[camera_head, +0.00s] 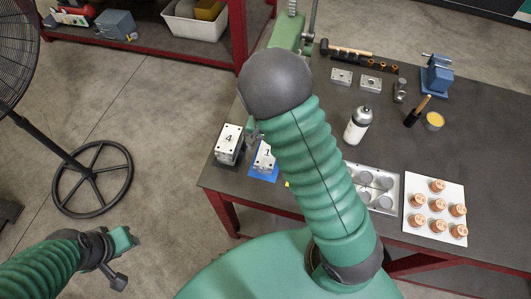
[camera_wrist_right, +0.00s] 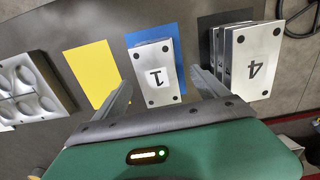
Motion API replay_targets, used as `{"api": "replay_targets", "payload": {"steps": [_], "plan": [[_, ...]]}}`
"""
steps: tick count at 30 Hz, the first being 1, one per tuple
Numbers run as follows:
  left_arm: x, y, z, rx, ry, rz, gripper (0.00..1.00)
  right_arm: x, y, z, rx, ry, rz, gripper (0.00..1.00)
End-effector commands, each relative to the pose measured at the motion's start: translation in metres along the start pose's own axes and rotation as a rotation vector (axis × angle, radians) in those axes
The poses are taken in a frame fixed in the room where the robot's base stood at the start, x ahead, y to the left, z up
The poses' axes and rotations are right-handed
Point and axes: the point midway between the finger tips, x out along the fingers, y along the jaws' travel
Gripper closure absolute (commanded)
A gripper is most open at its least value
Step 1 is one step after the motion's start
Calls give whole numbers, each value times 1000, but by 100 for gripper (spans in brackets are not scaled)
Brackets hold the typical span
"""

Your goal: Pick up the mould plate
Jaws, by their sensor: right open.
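A silver mould plate marked 1 (camera_wrist_right: 157,75) lies on a blue mat (camera_wrist_right: 182,84); it also shows in the head view (camera_head: 264,157), partly covered by my right arm. A stack of plates marked 4 (camera_wrist_right: 250,62) is to its right in the wrist view, and left of it in the head view (camera_head: 229,140). My right gripper (camera_wrist_right: 163,92) is open and empty, its fingers on either side of plate 1 in the wrist view; I see no contact. My left gripper (camera_head: 120,262) is low at the left, away from the table, its jaws unclear.
A bare yellow mat (camera_wrist_right: 92,72) is beside the blue one. A tray with round cavities (camera_wrist_right: 30,90) stands beyond it. The table (camera_head: 310,110) also holds a bottle (camera_head: 357,126), a white board (camera_head: 416,207) with copper-coloured pieces, and a blue vise (camera_head: 437,77).

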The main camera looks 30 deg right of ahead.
Motion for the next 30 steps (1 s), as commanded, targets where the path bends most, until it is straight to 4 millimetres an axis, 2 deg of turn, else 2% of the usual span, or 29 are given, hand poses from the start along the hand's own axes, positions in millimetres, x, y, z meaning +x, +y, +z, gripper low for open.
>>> {"api": "replay_targets", "payload": {"steps": [4,11,30], "plan": [[-3,0,-1,0,0,0,64,22,1,0,4,-2,1,16],[-2,0,-1,0,0,0,64,24,0,-1,1,0,0,16],[-3,0,-1,0,0,0,64,24,0,-1,2,1,-1,100]]}}
